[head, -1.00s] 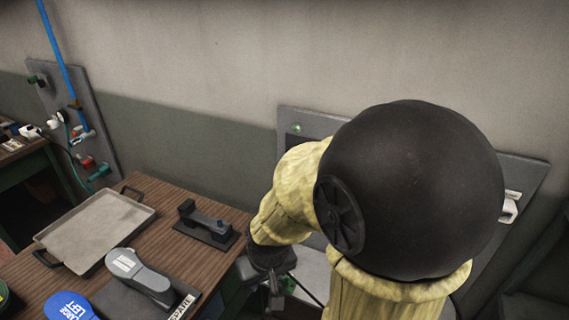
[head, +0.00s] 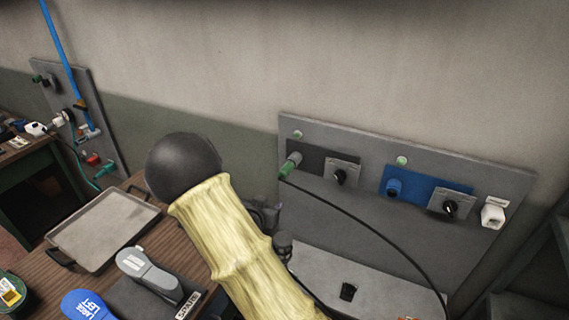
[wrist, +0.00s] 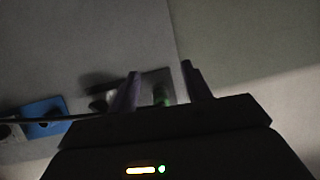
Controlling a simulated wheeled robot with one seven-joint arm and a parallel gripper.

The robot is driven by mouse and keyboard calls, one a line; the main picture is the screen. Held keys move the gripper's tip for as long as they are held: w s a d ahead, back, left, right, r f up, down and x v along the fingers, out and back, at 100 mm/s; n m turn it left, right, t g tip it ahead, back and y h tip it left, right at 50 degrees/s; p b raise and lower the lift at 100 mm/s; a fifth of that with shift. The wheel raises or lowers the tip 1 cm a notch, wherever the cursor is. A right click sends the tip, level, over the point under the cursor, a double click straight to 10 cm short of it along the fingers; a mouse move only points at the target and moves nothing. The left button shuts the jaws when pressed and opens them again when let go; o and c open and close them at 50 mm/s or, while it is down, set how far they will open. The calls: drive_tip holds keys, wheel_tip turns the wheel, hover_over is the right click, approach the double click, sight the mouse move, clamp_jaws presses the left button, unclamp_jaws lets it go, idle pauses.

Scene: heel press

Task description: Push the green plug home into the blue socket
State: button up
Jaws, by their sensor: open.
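The green plug (head: 290,165) sits at the left end of a dark plate on the grey wall panel, with a black cable running from it. The blue socket (head: 393,188) is on a blue plate further right on the same panel; no plug shows in it. In the wrist view the blue plate (wrist: 45,112) is at the left. My gripper (wrist: 160,69) is open, and the green plug (wrist: 160,95) shows between its two fingers. I cannot tell whether they touch it. In the head view, my arm covers much of the area below left of the plug.
The grey panel (head: 350,225) also carries dark knobs (head: 340,176) and a white fitting (head: 492,215). The black cable (head: 390,240) hangs across it. A wooden table with a tray (head: 105,230) and a shoe-shaped grey item (head: 150,272) stands left.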

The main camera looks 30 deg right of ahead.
sight(286, 171)
drive_tip(key=r+h, duration=0.1)
drive_tip(key=d+r+t+h+p, duration=0.1)
drive_tip(key=r+h, duration=0.1)
drive_tip(key=d+r+m+h, duration=0.1)
drive_tip(key=shift+w+d+r+h, duration=0.15)
drive_tip(key=shift+w+r+h, duration=0.15)
drive_tip(key=shift+w+h, duration=0.1)
drive_tip(key=shift+s+r+t+h, duration=0.1)
drive_tip(key=shift+r+t+h, duration=0.2)
drive_tip(key=shift+t, duration=0.1)
drive_tip(key=shift+w, duration=0.2)
drive_tip(key=x, duration=0.8)
drive_tip(key=shift+d+f+b, duration=0.1)
drive_tip(key=shift+f+b, duration=0.15)
drive_tip(key=shift+b, duration=0.15)
drive_tip(key=shift+w+d+r, duration=0.1)
drive_tip(key=shift+w+d, duration=0.15)
drive_tip(key=shift+d, duration=0.05)
drive_tip(key=shift+b, duration=0.7)
